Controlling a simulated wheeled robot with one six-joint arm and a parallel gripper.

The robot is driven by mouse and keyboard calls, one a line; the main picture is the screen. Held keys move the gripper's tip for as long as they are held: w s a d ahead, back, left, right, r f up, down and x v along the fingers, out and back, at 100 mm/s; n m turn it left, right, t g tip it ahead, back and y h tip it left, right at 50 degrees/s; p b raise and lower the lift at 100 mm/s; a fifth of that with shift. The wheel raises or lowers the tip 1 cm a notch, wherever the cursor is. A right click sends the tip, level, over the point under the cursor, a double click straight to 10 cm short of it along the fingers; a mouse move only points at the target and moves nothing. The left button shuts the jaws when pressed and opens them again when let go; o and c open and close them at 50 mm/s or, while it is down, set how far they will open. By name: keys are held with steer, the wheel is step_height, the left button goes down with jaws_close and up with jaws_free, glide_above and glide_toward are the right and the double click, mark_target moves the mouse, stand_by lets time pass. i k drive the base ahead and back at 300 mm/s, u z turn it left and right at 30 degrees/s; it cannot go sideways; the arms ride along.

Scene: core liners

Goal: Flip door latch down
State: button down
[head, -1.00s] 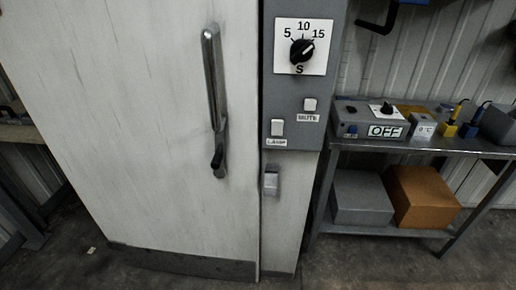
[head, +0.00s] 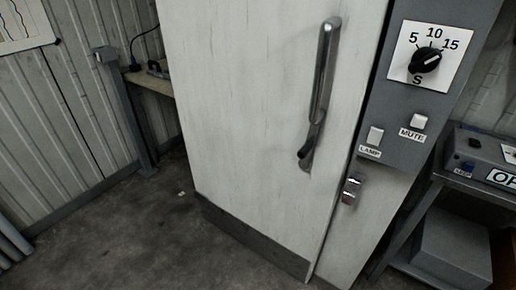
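The white door (head: 250,130) stands in the middle of the head view and looks shut. A long upright metal handle (head: 324,75) is fixed near its right edge, with a darker lever-like piece (head: 310,150) at its lower end. A small metal latch (head: 350,190) sits lower down, by the seam between the door and the frame to its right. It is small in the picture, and I cannot tell its exact position. My gripper is not in view, and nothing touches the door, handle or latch.
A grey control panel (head: 405,150) right of the door carries a black dial (head: 425,60) and the LAMP (head: 375,135) and MUTE (head: 419,122) switches. A metal shelf with a grey box (head: 450,250) stands at the right. The floor (head: 130,240) at left is mostly clear.

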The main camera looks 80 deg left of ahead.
mark_target(304, 154)
steer(key=u, duration=2.75)
steer(key=k, duration=0.3)
steer(key=u, duration=1.1)
steer(key=k, duration=1.05)
steer(key=u, duration=0.65)
steer(key=i, duration=1.35)
steer(key=z, duration=1.4)
steer(key=i, duration=0.75)
steer(key=z, duration=0.9)
